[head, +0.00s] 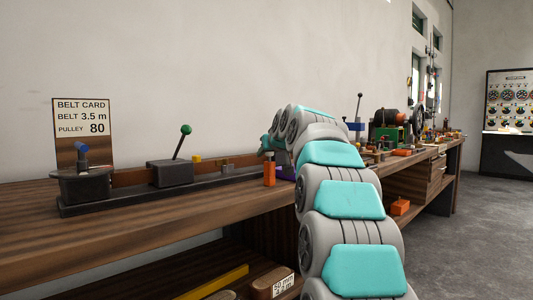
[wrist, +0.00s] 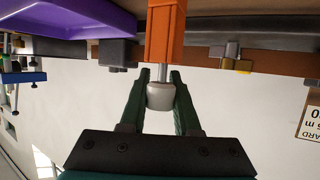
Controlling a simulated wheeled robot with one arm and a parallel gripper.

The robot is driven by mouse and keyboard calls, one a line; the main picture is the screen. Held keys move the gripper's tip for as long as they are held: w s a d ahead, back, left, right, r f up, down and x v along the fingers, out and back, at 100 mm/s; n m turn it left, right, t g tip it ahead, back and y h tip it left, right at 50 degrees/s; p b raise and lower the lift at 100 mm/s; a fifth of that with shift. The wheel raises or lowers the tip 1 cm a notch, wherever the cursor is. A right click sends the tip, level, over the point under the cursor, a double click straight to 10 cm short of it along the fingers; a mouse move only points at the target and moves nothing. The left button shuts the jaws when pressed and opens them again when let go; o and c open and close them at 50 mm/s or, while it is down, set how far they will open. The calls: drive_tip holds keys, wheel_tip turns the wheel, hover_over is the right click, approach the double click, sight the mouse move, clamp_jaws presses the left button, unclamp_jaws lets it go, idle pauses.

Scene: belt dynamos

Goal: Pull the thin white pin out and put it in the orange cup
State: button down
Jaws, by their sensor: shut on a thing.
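In the wrist view, which looks upside down, my gripper (wrist: 161,88) is shut on a pale grey-white knob (wrist: 161,97). A thin light pin (wrist: 163,72) joins the knob to the grey end of an orange post (wrist: 164,40). I cannot tell how deep the pin sits in it. My fingertips are hidden there. I cannot make out a clear orange cup; a small orange object (head: 400,207) lies lower, right of my arm.
A purple tray (wrist: 75,17) is beside the orange post in the wrist view. On the bench (head: 160,222) stand a dark rail (head: 110,201), a grey block with a green-knobbed lever (head: 171,173) and a belt card (head: 82,118). Small parts and machines crowd the far bench.

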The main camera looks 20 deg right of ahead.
sight(271, 154)
drive_tip(key=shift+f+b, duration=0.55)
drive_tip(key=shift+f, duration=0.25)
drive_tip(key=c, duration=0.6)
unclamp_jaws()
drive_tip(key=shift+o, duration=0.2)
drive_tip(key=v, duration=0.7)
drive_tip(key=shift+s+r, duration=0.1)
drive_tip(key=shift+s, duration=0.35)
